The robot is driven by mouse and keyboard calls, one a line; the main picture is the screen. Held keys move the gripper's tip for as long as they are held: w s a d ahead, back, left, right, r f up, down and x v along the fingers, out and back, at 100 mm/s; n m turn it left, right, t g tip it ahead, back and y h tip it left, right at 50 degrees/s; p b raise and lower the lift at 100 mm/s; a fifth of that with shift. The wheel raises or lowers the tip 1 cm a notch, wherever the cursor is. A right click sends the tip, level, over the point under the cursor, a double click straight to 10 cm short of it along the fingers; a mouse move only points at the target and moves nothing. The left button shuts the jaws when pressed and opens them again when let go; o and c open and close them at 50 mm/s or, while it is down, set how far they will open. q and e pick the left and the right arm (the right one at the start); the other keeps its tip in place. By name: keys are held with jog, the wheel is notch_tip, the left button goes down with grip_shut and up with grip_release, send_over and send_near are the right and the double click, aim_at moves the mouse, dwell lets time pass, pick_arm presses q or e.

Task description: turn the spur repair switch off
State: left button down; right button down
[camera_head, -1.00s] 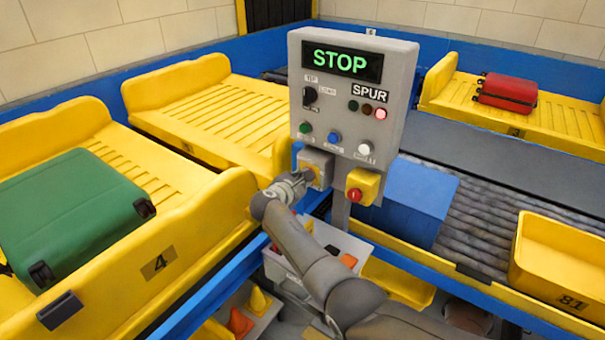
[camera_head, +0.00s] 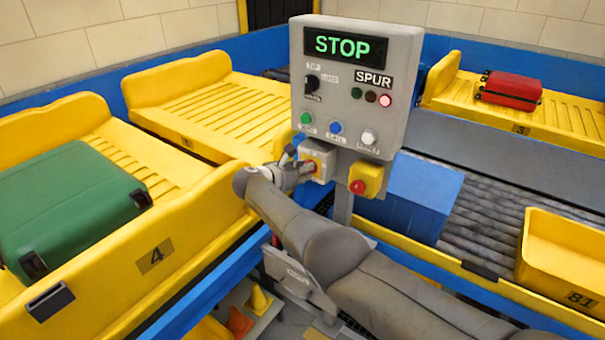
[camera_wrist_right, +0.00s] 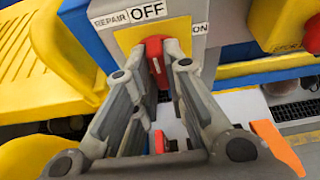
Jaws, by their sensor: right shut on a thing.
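The spur repair switch (camera_head: 325,158) is a grey box with a yellow plate, under the left part of the control panel (camera_head: 385,60). Its red handle (camera_wrist_right: 154,46) shows in the right wrist view, on the yellow plate (camera_wrist_right: 126,38). The handle stands roughly upright, its top below the OFF label (camera_wrist_right: 146,12); the ON label (camera_wrist_right: 200,28) is to the right. My right gripper (camera_wrist_right: 160,62) is shut on the handle, which its fingers partly hide. In the head view my right gripper (camera_head: 300,172) is at the switch front. My left gripper is not in view.
A yellow box with a red stop button (camera_head: 358,187) sits right of the switch. The panel reads STOP, with a pinkish-red lamp (camera_head: 386,101) lit. Yellow trays (camera_head: 205,95) flank it on the left, with a green suitcase (camera_head: 70,215) on one.

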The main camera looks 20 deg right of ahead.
jog(key=shift+d+r, duration=0.1)
jog(key=shift+r, duration=0.05)
jog(key=c, duration=1.7)
grip_release()
jog(key=shift+o, duration=1.1)
jog(key=v, duration=1.2)
jog(key=shift+w, duration=0.15)
